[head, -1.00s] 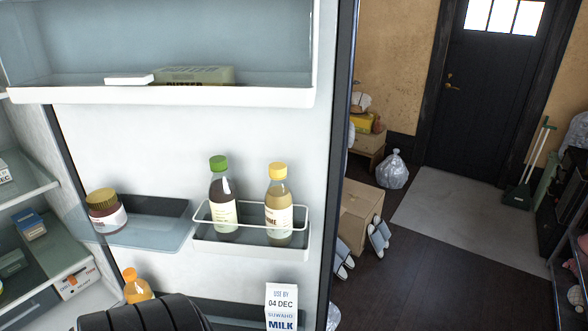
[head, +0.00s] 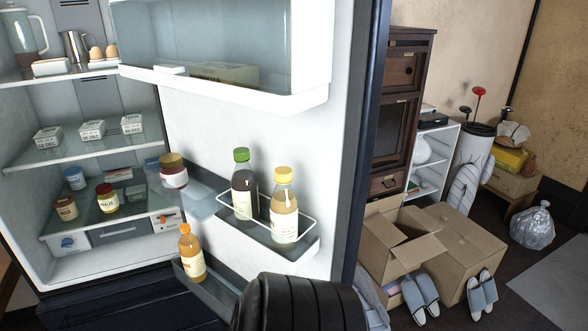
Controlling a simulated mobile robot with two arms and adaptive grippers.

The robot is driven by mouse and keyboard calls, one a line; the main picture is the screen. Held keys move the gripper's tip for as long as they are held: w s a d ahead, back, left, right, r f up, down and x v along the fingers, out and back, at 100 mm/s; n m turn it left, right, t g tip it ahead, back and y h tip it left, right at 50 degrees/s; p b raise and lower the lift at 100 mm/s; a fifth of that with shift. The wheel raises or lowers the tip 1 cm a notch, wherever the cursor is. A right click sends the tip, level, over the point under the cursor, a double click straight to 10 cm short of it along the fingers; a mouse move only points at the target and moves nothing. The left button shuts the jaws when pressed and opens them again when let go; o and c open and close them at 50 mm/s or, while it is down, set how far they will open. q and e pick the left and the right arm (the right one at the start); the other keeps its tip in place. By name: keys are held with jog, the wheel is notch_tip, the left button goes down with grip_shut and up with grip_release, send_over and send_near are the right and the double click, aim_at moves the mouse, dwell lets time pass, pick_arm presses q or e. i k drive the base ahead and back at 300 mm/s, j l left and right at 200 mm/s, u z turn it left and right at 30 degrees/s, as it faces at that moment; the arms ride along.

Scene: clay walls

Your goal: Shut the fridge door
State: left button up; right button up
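The fridge door (head: 300,128) stands open in the head view, its inner side facing me and its dark edge on the right. Its shelves hold a green-capped bottle (head: 244,185), a yellow-capped bottle (head: 284,207), a jar (head: 173,172), an orange-capped bottle (head: 191,252) and a butter box (head: 223,73). The fridge interior (head: 90,100) shows to the left of the door. A dark ribbed part of my arm (head: 300,303) is at the bottom centre, in front of the lower door. Neither gripper can be seen.
Inside the fridge are several jars and tubs, eggs (head: 104,52) and a jug (head: 22,32). Right of the door are open cardboard boxes (head: 398,240), slippers (head: 421,294), a dark cabinet (head: 407,110) and a plastic bag (head: 533,224). Some dark floor is bare at lower right.

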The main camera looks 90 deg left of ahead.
aim_at(323, 127)
jog(key=i+u, duration=0.2)
jog(key=u, duration=0.2)
jog(key=i+u, duration=0.2)
jog(key=u, duration=0.2)
jog(key=i+u, duration=0.25)
jog(key=u, duration=0.2)
jog(key=i+l+u, duration=0.15)
jog(key=u, duration=0.25)
jog(key=i+u, duration=0.15)
jog(key=u, duration=0.3)
jog(key=i+l+u, duration=0.1)
jog(key=u, duration=0.4)
jog(key=i+l+u, duration=0.15)
jog(key=u, duration=0.3)
jog(key=i+l+u, duration=0.2)
jog(key=u, duration=0.25)
jog(key=i+l+u, duration=0.1)
jog(key=u, duration=0.4)
jog(key=i+l+u, duration=0.15)
jog(key=l+u, duration=0.25)
jog(key=i+l+u, duration=0.1)
jog(key=l+u, duration=0.65)
jog(key=i+j, duration=0.05)
